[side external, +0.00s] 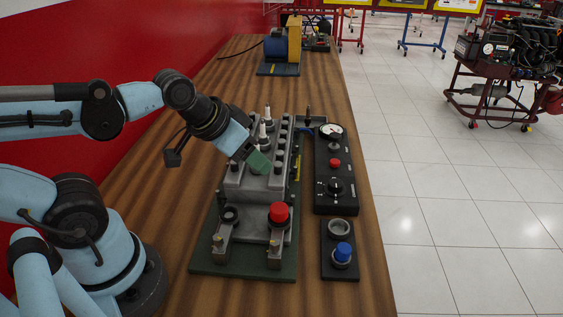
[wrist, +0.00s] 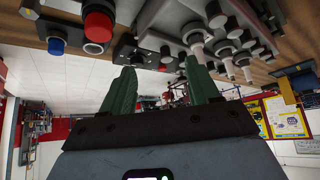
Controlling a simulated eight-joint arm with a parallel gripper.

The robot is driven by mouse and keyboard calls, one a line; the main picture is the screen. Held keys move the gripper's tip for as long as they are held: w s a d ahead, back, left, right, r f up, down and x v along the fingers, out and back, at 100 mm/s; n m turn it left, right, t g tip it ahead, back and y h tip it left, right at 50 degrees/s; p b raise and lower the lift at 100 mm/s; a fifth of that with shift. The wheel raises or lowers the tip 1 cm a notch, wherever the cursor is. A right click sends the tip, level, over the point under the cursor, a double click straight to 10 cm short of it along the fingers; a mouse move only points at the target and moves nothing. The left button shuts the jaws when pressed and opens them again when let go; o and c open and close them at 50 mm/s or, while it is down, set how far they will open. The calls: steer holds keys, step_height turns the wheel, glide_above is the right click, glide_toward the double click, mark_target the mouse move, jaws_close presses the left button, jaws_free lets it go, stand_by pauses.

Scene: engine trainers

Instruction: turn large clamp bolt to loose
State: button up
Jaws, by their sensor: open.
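A grey engine trainer (side external: 262,185) stands on a dark green base plate (side external: 240,268) on the bench. At its front are two clamp blocks with small brass-coloured bolts, a left one (side external: 217,240) and a right one (side external: 274,244). I cannot tell which fitting is the large clamp bolt. My gripper (side external: 260,162), with green fingers, is over the middle of the trainer, behind the red knob (side external: 278,213). In the wrist view, my gripper (wrist: 159,66) is open, with nothing between its fingers. The red knob (wrist: 97,27) shows at upper left there. The fingers hide part of the trainer.
A black panel (side external: 334,170) with a gauge and knobs stands right of the trainer. A smaller panel with a blue knob (side external: 343,252) is in front of it. Two white-topped plugs stand behind my gripper. A blue motor unit (side external: 276,50) is at the bench's far end.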

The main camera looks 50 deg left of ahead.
steer(key=shift+d+r+m, duration=0.1)
steer(key=shift+d+m, duration=0.3)
steer(key=shift+m, duration=0.3)
steer(key=shift+c, duration=1.2)
steer(key=d+m+g, duration=0.1)
steer(key=m, duration=0.2)
steer(key=d+r+m+g, duration=0.1)
steer(key=d+m, duration=0.1)
steer(key=m, duration=0.2)
steer(key=s+d+m+g, duration=0.1)
steer(key=d+m, duration=0.1)
steer(key=m, duration=0.1)
steer(key=shift+d+r+h, duration=0.25)
steer(key=shift+r+h, duration=0.05)
steer(key=shift+h, duration=0.1)
step_height(320, 180, up, 3)
steer(key=m+g, duration=0.4)
steer(key=m, duration=1.1)
glide_above(275, 241)
steer(key=shift+y, duration=0.4)
steer(key=shift+f, duration=6.15)
jaws_close()
